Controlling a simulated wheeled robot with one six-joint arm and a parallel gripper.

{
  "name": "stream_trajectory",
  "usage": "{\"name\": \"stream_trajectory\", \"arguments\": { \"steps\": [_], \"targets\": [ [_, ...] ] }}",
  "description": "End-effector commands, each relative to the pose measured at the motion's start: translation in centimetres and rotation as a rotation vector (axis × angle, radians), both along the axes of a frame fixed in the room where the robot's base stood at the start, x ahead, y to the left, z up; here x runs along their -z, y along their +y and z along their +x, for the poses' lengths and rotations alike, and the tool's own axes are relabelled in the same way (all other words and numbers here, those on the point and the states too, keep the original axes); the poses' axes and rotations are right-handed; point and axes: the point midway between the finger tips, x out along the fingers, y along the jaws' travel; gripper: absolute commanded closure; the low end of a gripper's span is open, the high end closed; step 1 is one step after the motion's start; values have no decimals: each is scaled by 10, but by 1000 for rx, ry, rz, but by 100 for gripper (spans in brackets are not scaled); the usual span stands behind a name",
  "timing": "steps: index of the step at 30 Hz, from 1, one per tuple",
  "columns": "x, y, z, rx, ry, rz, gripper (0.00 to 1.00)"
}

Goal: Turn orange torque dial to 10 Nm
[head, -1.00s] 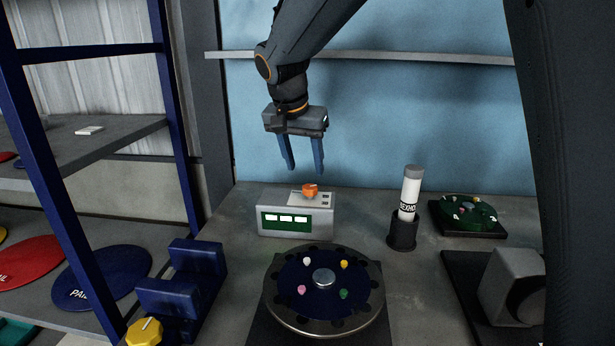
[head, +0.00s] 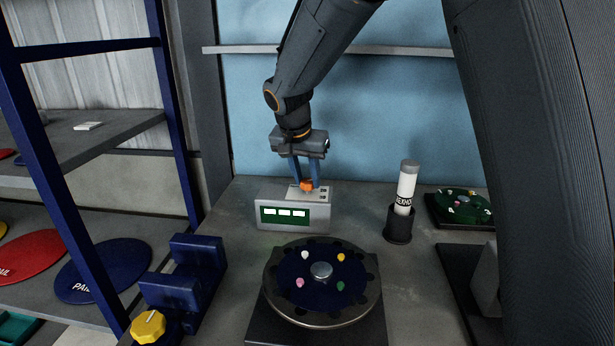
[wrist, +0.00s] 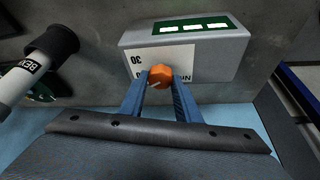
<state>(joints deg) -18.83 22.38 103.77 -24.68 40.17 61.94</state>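The orange torque dial (head: 306,186) is a small faceted knob on top of a grey box (head: 264,215) with a green panel and white displays. My gripper (head: 306,184) points down at it, one finger on each side of the dial. In the wrist view, the dial (wrist: 160,76) sits between the two blue fingertips, which look closed in against its sides. A white label plate with dark markings lies under the dial, partly covered by the fingers. I cannot read the dial's setting.
A round dark carousel (head: 322,312) with coloured pegs stands in front of the box. A white bottle in a black holder (head: 399,225) stands to the right, with a green disc (head: 459,209) behind it. A blue bracket with a yellow knob (head: 148,327) is at front left.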

Motion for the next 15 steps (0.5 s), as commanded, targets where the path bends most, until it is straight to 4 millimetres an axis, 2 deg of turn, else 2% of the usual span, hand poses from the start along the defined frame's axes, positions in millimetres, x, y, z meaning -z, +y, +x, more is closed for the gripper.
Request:
{"name": "stream_trajectory", "arguments": {
  "steps": [1,3,15],
  "targets": [
    [0,0,0,0,0,0,81],
    [0,0,0,0,0,0,92],
    [-1,-2,0,-76,0,-2,92]
  ]
}}
